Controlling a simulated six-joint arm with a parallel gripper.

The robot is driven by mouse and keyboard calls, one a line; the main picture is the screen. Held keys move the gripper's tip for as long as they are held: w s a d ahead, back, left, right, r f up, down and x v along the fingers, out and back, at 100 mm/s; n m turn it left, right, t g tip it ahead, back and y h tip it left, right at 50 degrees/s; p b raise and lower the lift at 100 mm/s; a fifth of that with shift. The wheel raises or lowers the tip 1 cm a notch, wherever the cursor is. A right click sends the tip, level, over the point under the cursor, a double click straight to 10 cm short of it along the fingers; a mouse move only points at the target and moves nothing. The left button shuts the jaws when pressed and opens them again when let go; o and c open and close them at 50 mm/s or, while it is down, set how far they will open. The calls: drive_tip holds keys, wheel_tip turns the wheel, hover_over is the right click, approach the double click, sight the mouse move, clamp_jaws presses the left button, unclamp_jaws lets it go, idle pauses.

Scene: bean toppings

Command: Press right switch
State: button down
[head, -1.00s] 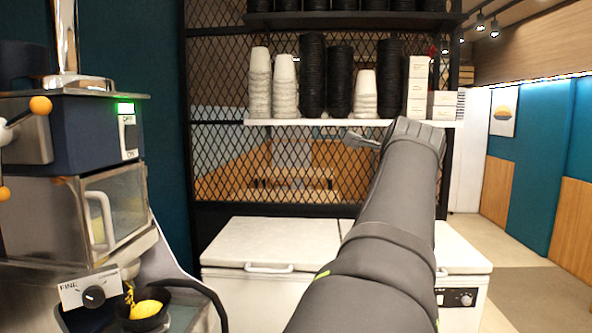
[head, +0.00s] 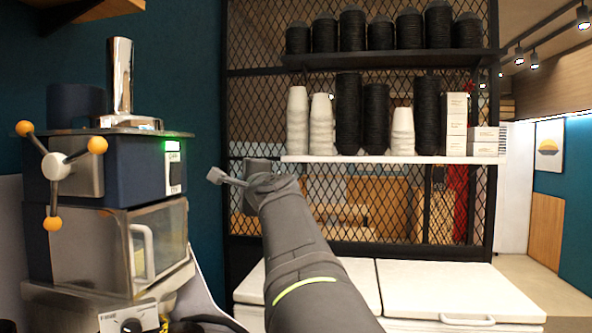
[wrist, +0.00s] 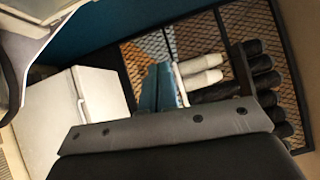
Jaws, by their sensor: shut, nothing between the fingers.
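The switch (head: 175,178) is a pale plate with a dark rocker, under a lit green light (head: 172,146). It sits on the right part of the dark blue machine's front (head: 130,168), at the left of the head view. It is the only rocker switch I can make out. My gripper (head: 216,176) is shut and empty. Its tip points left toward the machine, at about the switch's height in the picture and apart from it, to its right. In the wrist view, the fingers (wrist: 158,86) are together; the switch does not show there.
A three-armed handle with orange balls (head: 62,165) is on the machine's left. Below are a clear-fronted box with a handle (head: 140,250) and a dial (head: 130,325). A shelf (head: 390,158) with cups and white chest lids (head: 450,290) stand to the right.

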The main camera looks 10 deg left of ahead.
drive_tip(key=s+a+n+g+y, duration=0.1)
drive_tip(key=s+a+y, duration=0.1)
drive_tip(key=a, duration=0.4)
drive_tip(key=shift+s+a+r, duration=0.15)
drive_tip(key=shift+s+a, duration=0.1)
drive_tip(key=shift+a, duration=0.15)
approach(182, 167)
drive_tip(key=w, duration=0.4)
drive_tip(key=shift+a+r, duration=0.15)
drive_tip(key=shift+a, duration=0.85)
drive_tip(key=shift+a+r, duration=0.15)
drive_tip(key=shift+a, duration=0.85)
